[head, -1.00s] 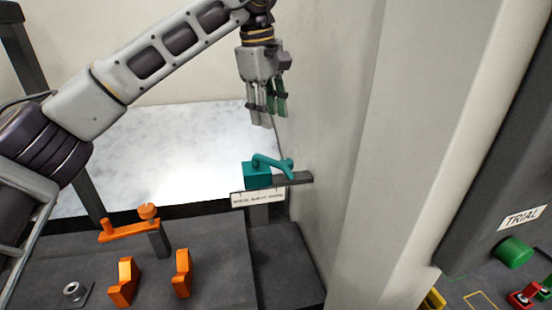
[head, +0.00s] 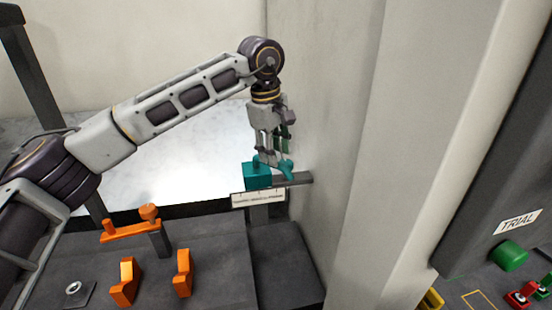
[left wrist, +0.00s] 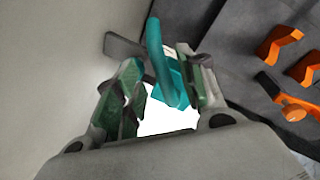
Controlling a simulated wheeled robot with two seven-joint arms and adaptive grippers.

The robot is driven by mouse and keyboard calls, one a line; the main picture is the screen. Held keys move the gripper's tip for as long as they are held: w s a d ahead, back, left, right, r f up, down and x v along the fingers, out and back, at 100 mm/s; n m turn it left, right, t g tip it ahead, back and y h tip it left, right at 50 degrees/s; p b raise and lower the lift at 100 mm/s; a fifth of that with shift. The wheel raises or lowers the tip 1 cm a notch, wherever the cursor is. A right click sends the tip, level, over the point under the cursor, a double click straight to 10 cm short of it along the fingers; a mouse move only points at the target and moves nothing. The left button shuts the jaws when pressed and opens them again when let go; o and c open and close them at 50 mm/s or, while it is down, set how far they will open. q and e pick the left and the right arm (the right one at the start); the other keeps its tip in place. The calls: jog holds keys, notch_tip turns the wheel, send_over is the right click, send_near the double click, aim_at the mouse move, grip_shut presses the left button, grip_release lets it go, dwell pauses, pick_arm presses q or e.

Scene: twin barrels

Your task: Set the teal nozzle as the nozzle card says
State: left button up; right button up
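The teal nozzle (head: 287,173) is an arm on a teal block (head: 257,179), mounted on a grey bracket beside the pale wall. It also shows in the left wrist view (left wrist: 156,45). My left gripper (head: 271,160) points down at the nozzle and partly hides it. In the left wrist view its fingers (left wrist: 160,62) are apart, one on each side of the teal arm, with a gap on the left side. A white card (head: 258,199) hangs below the block; its small print is unreadable here. My right gripper is not in view.
A tall pale wall (head: 335,150) rises close to the right of my left gripper. Orange brackets (head: 125,282) and an orange bar (head: 130,231) stand on the dark bench at the lower left. A green button (head: 508,256) sits under a TRIAL label at the far right.

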pick_arm(q)
jog(key=shift+w+d+f, duration=0.1)
jog(key=shift+w+f, duration=0.05)
jog(key=shift+f, duration=0.7)
jog(key=shift+w+d+f, duration=0.1)
jog(key=shift+f, duration=0.7)
grip_shut()
